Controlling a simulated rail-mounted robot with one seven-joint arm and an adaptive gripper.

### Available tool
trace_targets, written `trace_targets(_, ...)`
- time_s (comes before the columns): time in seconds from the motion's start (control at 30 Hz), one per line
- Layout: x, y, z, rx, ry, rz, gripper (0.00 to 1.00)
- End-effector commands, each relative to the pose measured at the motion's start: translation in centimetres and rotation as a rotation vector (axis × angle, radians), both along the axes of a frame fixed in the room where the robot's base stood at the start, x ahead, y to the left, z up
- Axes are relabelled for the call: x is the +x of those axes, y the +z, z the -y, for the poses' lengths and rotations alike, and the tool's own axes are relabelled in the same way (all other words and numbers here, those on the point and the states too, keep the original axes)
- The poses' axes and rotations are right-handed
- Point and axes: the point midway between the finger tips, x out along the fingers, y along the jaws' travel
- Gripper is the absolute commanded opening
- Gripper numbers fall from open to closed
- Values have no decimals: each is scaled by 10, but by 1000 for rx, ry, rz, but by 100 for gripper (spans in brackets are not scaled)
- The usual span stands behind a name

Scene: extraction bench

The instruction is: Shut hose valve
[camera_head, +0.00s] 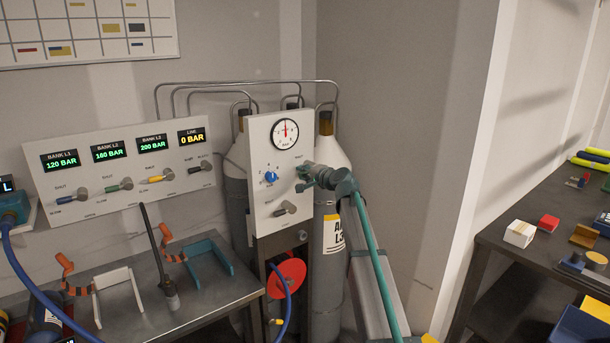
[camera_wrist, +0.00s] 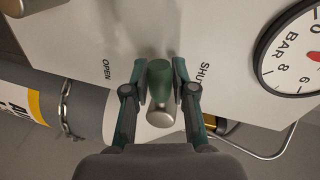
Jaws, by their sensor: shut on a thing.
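A green valve handle (camera_wrist: 160,88) with a metal tip stands out from the white gauge panel (camera_head: 266,215). My gripper (camera_head: 304,179) is at the right side of this panel, below the round gauge (camera_head: 285,134). In the wrist view my gripper (camera_wrist: 160,82) has one finger on each side of the green handle and is shut on it. The handle lies between the printed words OPEN on the left and SHUT on the right. My gripper hides the handle's base in the head view. I cannot read whether this valve is labelled for the hose.
A blue knob (camera_head: 270,177) and a grey lever (camera_head: 288,208) are on the same panel. Gas cylinders (camera_head: 327,250) stand behind it. A display panel (camera_head: 120,165) with several levers is at the left; its LINE display reads 0 BAR. A red disc (camera_head: 287,278) is below.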

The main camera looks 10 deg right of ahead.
Motion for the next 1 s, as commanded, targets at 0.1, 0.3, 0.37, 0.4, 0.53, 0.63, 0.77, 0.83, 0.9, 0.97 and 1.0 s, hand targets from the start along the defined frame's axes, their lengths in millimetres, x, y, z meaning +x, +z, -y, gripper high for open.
trace_targets(0.1,0,6,0,69,-1,-36,0)
trace_targets(0.3,0,9,0,146,-2,-78,0)
trace_targets(0.37,0,10,0,160,-1,-85,0)
trace_targets(0.4,0,10,0,168,-2,-90,0)
trace_targets(0.53,0,11,0,183,-1,-98,0)
trace_targets(0.63,0,11,0,187,-1,-101,0)
trace_targets(0.77,0,11,0,188,-1,-101,0)
trace_targets(0.83,0,11,0,188,-1,-101,0)
trace_targets(0.9,0,11,0,189,-1,-100,0)
trace_targets(0.97,0,11,0,189,-2,-100,31)
trace_targets(1.0,0,11,0,188,-2,-100,37)
